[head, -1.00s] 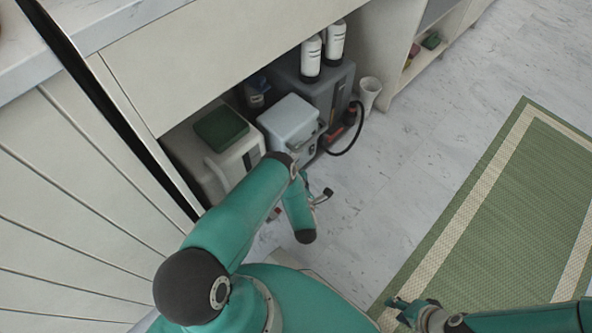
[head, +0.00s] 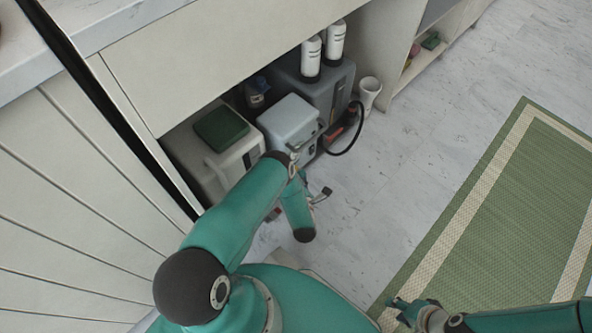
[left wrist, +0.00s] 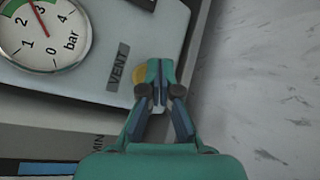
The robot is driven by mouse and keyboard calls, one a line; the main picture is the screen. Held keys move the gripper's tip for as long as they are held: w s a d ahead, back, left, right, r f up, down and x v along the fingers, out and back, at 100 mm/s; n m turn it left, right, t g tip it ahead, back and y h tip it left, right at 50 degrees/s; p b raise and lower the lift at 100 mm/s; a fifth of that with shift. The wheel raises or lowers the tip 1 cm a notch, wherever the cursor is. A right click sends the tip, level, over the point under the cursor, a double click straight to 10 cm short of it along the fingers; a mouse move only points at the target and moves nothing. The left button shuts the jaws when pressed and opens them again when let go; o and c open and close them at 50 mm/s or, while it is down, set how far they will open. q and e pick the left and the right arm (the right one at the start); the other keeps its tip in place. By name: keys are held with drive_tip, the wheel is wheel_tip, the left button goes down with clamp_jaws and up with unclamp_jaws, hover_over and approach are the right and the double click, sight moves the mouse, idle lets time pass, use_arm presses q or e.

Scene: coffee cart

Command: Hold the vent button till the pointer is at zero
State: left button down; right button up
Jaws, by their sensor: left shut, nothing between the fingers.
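The pressure gauge (left wrist: 42,32) is at the upper left of the left wrist view. It is a white dial marked in bar, and its red pointer stands away from 0, up near 2 to 3. The VENT label (left wrist: 118,66) is on the pale panel to its right. The yellowish vent button (left wrist: 139,75) is beside the label, partly covered by my left gripper (left wrist: 156,72). The left fingers are together and empty, with tips at the button; contact cannot be told. In the head view, the left fingers are not clear. My right gripper (head: 398,306) is low, over the mat's edge.
A light grey machine (head: 290,121) stands in the open cabinet bay between a white container with a green lid (head: 221,127) and a dark grey unit (head: 318,88) bearing two white bottles. A black hose (head: 351,143) loops out front.

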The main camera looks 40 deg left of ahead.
use_arm(q)
drive_tip(key=shift+a, duration=0.7)
idle(2.0)
drive_tip(key=shift+d, duration=0.95)
drive_tip(key=shift+s+d+p, duration=0.15)
drive_tip(key=shift+d+p, duration=0.15)
drive_tip(key=shift+d, duration=0.95)
drive_tip(key=shift+s+d+p, duration=0.1)
drive_tip(key=shift+d+p, duration=0.15)
drive_tip(key=shift+d, duration=1)
drive_tip(key=shift+s, duration=0.1)
